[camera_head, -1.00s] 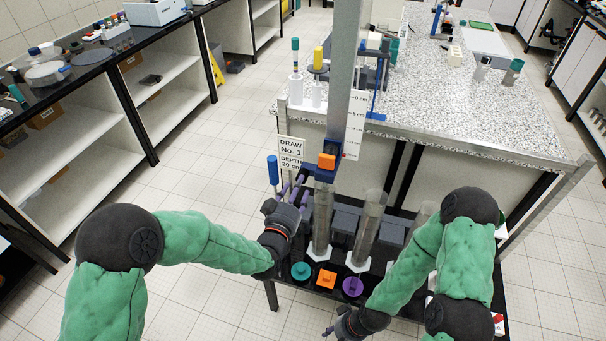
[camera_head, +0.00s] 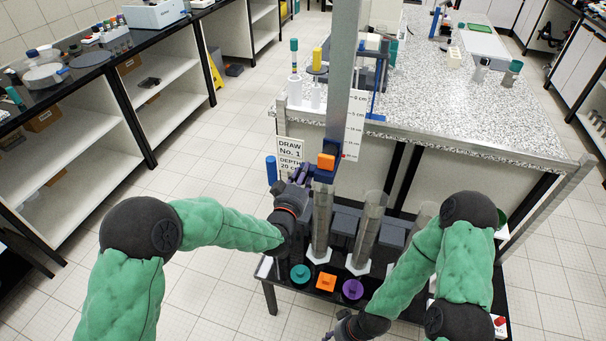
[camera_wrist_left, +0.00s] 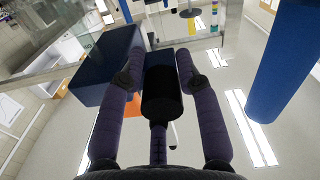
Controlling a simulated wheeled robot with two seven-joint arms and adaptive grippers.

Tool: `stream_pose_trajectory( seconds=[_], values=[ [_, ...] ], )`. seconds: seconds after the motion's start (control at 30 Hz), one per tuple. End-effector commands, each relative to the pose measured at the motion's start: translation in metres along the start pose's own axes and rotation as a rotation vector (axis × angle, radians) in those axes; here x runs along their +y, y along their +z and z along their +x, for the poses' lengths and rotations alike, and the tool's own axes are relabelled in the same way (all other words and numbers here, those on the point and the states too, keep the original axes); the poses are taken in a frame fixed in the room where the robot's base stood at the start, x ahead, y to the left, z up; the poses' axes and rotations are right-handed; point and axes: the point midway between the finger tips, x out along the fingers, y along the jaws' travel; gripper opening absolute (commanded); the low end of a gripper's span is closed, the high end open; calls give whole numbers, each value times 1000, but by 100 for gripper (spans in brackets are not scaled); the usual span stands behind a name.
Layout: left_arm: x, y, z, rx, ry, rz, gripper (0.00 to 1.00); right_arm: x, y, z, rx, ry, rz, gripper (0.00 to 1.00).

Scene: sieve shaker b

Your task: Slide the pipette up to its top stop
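A blue sliding carriage with an orange block (camera_head: 326,161) sits low on the tall grey rail (camera_head: 345,70), beside a scale plate (camera_head: 354,115) whose lower end has a red mark. I take it to be the pipette's carriage. It stands above the glass cylinders. My left gripper (camera_head: 302,180) is at its left side. In the left wrist view, a black round knob (camera_wrist_left: 162,95) in front of the dark blue block (camera_wrist_left: 110,70) lies between the two purple fingers, which look spread, with no clear contact. My right gripper (camera_head: 330,331) is low at the bottom edge, partly hidden.
A blue upright cylinder (camera_head: 271,170) stands left of my left gripper; it also shows in the left wrist view (camera_wrist_left: 285,70). A sign (camera_head: 290,152) reads "DRAW No. 1, DEPTH 20". Teal (camera_head: 300,274), orange (camera_head: 326,282) and purple (camera_head: 352,289) pieces sit on the black stand.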

Motion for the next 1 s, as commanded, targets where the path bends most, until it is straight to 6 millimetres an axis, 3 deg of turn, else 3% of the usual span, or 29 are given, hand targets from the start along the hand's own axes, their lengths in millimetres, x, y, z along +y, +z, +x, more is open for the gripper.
stream_pose_trajectory(
  seconds=[0.27,0.47,0.67,1.0],
  values=[
    [0,-6,1,7,-1,-1,0,0,0,-1,0,0,0,40],
    [7,-34,1,14,-1,-1,0,-4,0,-12,0,0,0,40],
    [22,-92,1,20,0,-1,0,-12,1,-34,0,0,0,40],
    [53,-211,0,23,-1,-4,0,-28,3,-79,0,0,0,40]
  ],
)
